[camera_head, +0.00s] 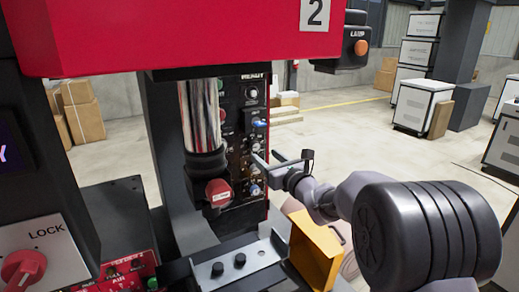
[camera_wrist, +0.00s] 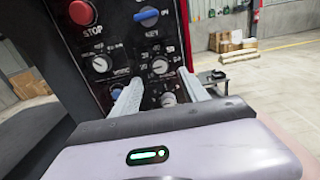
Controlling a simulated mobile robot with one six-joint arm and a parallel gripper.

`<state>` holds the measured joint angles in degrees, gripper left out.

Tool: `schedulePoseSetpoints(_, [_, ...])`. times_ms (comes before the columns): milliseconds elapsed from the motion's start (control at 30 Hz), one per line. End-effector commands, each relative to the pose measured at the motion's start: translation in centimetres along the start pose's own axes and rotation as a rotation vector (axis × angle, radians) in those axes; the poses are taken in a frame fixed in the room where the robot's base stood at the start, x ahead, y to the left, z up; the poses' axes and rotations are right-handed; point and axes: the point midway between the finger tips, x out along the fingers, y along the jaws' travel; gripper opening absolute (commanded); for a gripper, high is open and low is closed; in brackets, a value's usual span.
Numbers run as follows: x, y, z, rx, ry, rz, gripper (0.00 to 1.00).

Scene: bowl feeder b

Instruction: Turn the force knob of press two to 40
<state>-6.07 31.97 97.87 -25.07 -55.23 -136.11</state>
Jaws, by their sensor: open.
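Press two (camera_head: 200,40) has a red head with a "2" plate and a black control panel (camera_head: 243,120) behind its chrome ram. The wrist view shows the panel (camera_wrist: 122,30) closer, with several round dials. A pale knob (camera_wrist: 167,98) shows between my fingertips, below another dial (camera_wrist: 160,66) and a dial at left (camera_wrist: 100,64). Their small labels are too blurred to read, so I cannot tell which is the force knob or its setting. My gripper (camera_head: 265,159) is open in front of the panel's lower part; its fingers (camera_wrist: 158,92) straddle the pale knob's area, contact unclear.
A red STOP button (camera_wrist: 82,13) and blue key switch (camera_wrist: 147,16) sit higher on the panel. A lamp box (camera_head: 355,45) hangs right of the head.

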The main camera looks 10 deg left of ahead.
Motion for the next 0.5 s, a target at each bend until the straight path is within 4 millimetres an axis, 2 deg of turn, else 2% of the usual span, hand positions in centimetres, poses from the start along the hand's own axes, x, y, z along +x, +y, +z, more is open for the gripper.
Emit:
schedulePoseSetpoints(100, [3.2,0.1,0.0,0.001,-0.001,0.000,0.52])
schedulePoseSetpoints(200, [5.0,0.0,0.0,0.000,0.000,0.000,0.52])
schedulePoseSetpoints(333, [6.3,0.0,0.1,0.002,-0.001,-0.001,0.52])
schedulePoseSetpoints(500, [6.7,0.0,0.1,0.002,0.000,-0.002,0.52])
